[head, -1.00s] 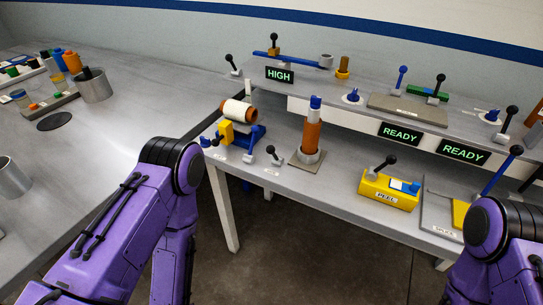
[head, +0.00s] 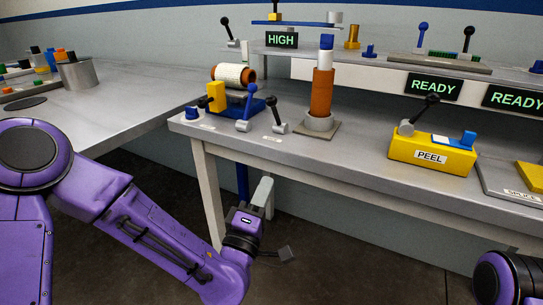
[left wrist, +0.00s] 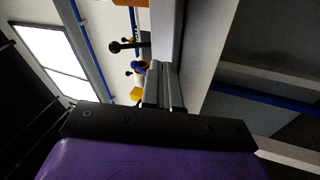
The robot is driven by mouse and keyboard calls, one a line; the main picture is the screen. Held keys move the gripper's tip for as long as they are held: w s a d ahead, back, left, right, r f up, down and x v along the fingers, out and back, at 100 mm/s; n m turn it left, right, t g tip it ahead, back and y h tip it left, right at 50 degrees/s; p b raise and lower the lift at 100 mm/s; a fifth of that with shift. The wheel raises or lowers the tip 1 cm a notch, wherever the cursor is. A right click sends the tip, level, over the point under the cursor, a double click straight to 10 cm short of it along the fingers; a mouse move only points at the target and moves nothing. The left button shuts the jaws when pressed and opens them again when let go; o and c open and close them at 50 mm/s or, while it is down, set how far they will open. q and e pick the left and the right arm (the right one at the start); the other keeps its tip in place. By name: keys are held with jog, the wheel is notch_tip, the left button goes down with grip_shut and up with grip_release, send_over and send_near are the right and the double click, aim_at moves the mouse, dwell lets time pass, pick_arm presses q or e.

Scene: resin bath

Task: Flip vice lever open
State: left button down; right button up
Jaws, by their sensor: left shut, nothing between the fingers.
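A vice-like fixture stands at the near left of the bench, with a yellow block (head: 216,97) and a blue base holding a white roll with orange ends (head: 235,74). A blue-knobbed lever (head: 248,103) and a black-knobbed lever (head: 277,118) stand in front of it, both upright and tilted. I cannot tell which one is the vice lever. My left gripper (head: 263,191) is shut and empty, pointing up below the bench's front edge, apart from the levers. Its grey fingers (left wrist: 165,85) show in the left wrist view beside the bench edge. My right gripper is out of view.
The bench (head: 340,165) has an orange cylinder (head: 322,92) in a grey holder and a yellow PEEL box (head: 430,154) to the right. A raised shelf carries HIGH and READY signs. Bench legs are near my left gripper. Another grey table (head: 120,105) is at left.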

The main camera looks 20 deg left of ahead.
pick_arm(q)
jog(key=r+n+y, duration=0.1)
jog(key=a+r+n+t+y, duration=0.1)
jog(key=s+r+n, duration=0.1)
jog(key=n, duration=0.1)
jog(key=shift+a+r+t+y, duration=0.2)
jog(key=shift+r+t+y, duration=0.15)
jog(key=shift+t+y, duration=0.05)
jog(key=shift+p, duration=0.3)
jog(key=p, duration=0.5)
send_near(274, 112)
jog(key=x, duration=0.6)
jog(key=shift+f, duration=0.1)
jog(key=shift+w+r, duration=0.2)
jog(key=shift+w, duration=0.25)
